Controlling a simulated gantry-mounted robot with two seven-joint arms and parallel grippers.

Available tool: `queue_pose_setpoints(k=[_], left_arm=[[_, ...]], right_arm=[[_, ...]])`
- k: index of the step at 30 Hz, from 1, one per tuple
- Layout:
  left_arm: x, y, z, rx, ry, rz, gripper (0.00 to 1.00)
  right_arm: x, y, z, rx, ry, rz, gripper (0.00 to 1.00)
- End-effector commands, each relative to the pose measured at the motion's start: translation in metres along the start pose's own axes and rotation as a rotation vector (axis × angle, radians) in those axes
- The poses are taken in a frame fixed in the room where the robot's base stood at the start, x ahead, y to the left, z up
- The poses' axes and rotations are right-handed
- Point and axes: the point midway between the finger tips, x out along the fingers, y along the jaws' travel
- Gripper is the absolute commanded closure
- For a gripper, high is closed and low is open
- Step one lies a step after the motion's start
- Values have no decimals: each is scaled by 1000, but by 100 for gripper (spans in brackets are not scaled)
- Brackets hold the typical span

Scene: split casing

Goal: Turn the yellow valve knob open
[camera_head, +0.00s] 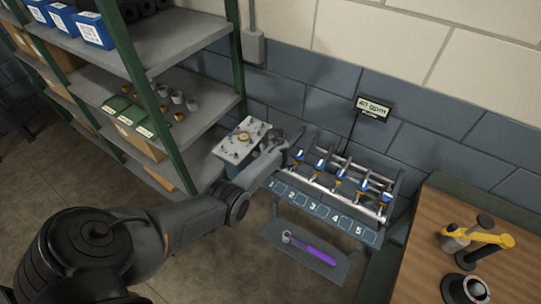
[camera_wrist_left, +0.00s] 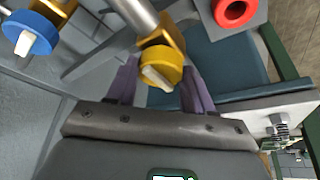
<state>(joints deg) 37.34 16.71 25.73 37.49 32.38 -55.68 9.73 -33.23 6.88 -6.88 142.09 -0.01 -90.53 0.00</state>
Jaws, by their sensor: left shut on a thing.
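The yellow valve knob (camera_wrist_left: 161,67) shows in the left wrist view, with a white pointer mark on its face, at the end of a brass valve body on a pale pipe. My left gripper (camera_wrist_left: 158,84) has its two purple-grey fingers on either side of the knob and is shut on it. In the head view my left gripper (camera_head: 290,147) is at the left end of the valve rack (camera_head: 345,187) and hides the yellow knob there. My right gripper is in neither view.
A blue knob (camera_wrist_left: 30,36) and a red ring (camera_wrist_left: 235,11) are close by in the wrist view. A gauge box (camera_head: 238,150) stands left of the rack. A tray with a purple wrench (camera_head: 315,250) is in front. A "40 gpm" display (camera_head: 373,107) hangs behind.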

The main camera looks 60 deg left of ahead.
Motion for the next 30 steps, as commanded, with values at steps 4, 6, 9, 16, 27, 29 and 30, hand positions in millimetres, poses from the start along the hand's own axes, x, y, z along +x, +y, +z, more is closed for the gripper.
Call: queue_pose_setpoints(k=[4, 6, 9, 16, 27, 29, 30], left_arm=[[1, 0, 0, -7, 0, -3, 78], [1, -1, 0, -7, 0, -3, 78], [1, -1, 0, -7, 0, -3, 78], [1, -1, 0, -6, 0, -3, 28], [-2, 0, 0, -6, 0, -3, 24], [-4, 0, 0, -6, 0, -3, 24], [-7, 0, -1, -6, 1, -3, 24]], right_arm=[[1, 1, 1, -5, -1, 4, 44], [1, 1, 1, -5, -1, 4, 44], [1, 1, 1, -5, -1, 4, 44], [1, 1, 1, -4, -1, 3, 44], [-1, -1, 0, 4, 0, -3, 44], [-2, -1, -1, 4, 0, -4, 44], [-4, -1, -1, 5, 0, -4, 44]])
